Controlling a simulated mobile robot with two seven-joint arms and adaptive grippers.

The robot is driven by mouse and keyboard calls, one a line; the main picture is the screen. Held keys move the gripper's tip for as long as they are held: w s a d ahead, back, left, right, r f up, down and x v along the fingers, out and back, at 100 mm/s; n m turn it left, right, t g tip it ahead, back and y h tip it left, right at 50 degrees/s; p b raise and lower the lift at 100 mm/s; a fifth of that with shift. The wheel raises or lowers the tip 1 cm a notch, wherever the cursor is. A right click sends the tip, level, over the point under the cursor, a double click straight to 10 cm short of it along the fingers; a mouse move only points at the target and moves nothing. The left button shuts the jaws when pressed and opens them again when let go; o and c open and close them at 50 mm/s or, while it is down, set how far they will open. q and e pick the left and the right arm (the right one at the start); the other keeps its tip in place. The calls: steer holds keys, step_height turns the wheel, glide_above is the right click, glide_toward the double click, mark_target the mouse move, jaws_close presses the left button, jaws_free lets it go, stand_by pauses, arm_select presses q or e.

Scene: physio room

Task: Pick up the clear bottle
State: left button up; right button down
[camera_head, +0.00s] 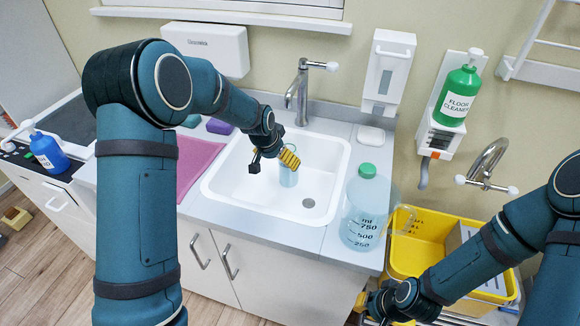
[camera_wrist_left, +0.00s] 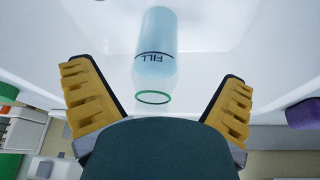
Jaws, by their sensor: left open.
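The left gripper is open and empty. My right gripper (camera_head: 372,303) is low at the bottom, below the counter's front edge; its fingers are too unclear to judge.
A clear measuring jug (camera_head: 362,215) with a green cap stands on the counter right of the sink. The tap (camera_head: 300,85) rises behind the sink. A yellow bucket (camera_head: 405,255) is at the right. A pink cloth (camera_head: 195,165) and purple sponge (camera_head: 219,126) lie left.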

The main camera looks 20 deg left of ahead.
arm_select(q)
steer(key=w+d+f, duration=0.1)
steer(key=w+d, duration=0.1)
steer(key=w, duration=0.4)
steer(key=shift+b, duration=0.4)
steer(key=c, duration=1.6)
